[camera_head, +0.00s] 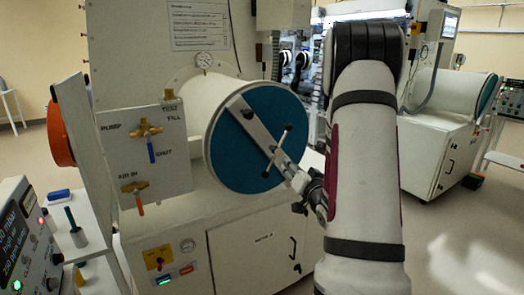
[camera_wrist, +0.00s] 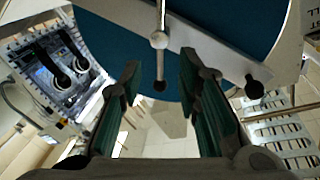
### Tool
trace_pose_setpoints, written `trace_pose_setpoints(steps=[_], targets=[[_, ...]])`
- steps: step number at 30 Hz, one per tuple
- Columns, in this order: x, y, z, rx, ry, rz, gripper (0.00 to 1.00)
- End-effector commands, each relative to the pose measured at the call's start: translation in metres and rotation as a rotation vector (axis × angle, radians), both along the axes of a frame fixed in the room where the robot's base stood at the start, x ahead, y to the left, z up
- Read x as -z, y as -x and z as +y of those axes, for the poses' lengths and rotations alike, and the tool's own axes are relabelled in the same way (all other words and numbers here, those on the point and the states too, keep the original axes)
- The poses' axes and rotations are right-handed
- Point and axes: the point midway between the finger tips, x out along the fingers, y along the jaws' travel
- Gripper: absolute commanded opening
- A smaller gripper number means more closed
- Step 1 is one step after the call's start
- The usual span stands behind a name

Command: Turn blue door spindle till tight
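The blue round door (camera_head: 240,150) closes the end of a white cylinder, and a grey bar (camera_head: 248,118) runs diagonally across it. The spindle (camera_head: 277,152) is at the bar's middle, a thin tilted cross handle with dark ball ends. My gripper (camera_head: 303,188) is at the lower right of the spindle, close to the door's edge. In the wrist view the blue door (camera_wrist: 235,25) and spindle handle (camera_wrist: 159,60) show ahead. My gripper (camera_wrist: 160,78) is open there, with the handle's lower ball end appearing between its fingers. I cannot tell whether it touches.
A valve panel (camera_head: 128,178) with blue and red levers stands left of the door, and a gauge (camera_head: 204,60) is above it. A side shelf (camera_head: 90,240) holds small items at lower left. Another glovebox (camera_head: 440,145) stands at right, with open floor before it.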

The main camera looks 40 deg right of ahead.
Motion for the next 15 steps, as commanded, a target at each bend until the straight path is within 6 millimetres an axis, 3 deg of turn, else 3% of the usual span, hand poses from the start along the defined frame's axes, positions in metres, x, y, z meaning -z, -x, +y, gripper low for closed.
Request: trace_pose_setpoints(steps=[5, 15], targets=[[-0.001, -0.019, -0.009, -0.002, 0.002, -0.002, 0.31], [-0.001, -0.079, -0.038, -0.003, 0.002, 0.0, 0.31]])
